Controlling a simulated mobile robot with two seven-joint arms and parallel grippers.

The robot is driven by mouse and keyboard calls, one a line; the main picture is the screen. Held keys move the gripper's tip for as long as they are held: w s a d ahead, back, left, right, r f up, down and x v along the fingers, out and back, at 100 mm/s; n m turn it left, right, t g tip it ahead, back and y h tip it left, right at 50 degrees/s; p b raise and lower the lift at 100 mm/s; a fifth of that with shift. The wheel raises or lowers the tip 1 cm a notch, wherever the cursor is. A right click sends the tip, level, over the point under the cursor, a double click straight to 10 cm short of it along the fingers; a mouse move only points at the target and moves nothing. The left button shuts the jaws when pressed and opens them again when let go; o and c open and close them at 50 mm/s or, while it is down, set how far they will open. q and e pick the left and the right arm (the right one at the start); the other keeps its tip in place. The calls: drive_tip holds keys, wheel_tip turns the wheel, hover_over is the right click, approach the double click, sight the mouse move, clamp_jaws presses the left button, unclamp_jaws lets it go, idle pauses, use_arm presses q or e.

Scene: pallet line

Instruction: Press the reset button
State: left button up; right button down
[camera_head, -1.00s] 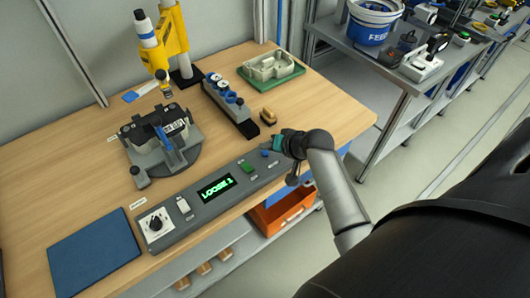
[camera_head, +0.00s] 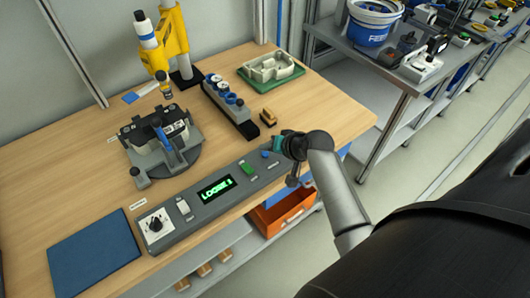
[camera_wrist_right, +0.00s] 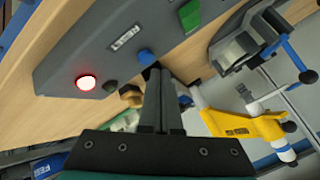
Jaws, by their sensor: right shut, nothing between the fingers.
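The grey control panel (camera_head: 205,212) lies along the front of the bench. It carries a blue button (camera_head: 264,154), a green button (camera_head: 246,168) and a green-lit display (camera_head: 216,188). My right gripper (camera_head: 276,142) is over the panel's right end, close to the blue button. In the right wrist view its shut, empty fingers (camera_wrist_right: 156,70) end just beside the blue button (camera_wrist_right: 147,57); I cannot tell whether they touch it. That view also shows a glowing red lamp (camera_wrist_right: 86,82) and a dark button (camera_wrist_right: 110,87). My left gripper is not in view.
Behind the panel are a round fixture (camera_head: 165,158), a block with blue-topped parts (camera_head: 230,105), a wooden-handled piece (camera_head: 268,117) and a green tray (camera_head: 248,82). A blue mat (camera_head: 95,252) lies at left. An orange bin (camera_head: 285,214) is below the bench.

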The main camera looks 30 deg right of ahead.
idle(0.8)
drive_tip(key=shift+f, duration=0.45)
drive_tip(key=shift+f+b, duration=0.3)
drive_tip(key=shift+f, duration=0.2)
idle(0.4)
idle(0.4)
drive_tip(key=shift+r+p, duration=0.95)
drive_tip(key=shift+p, duration=0.15)
wheel_tip(320, 180, up, 5)
drive_tip(key=p, duration=0.5)
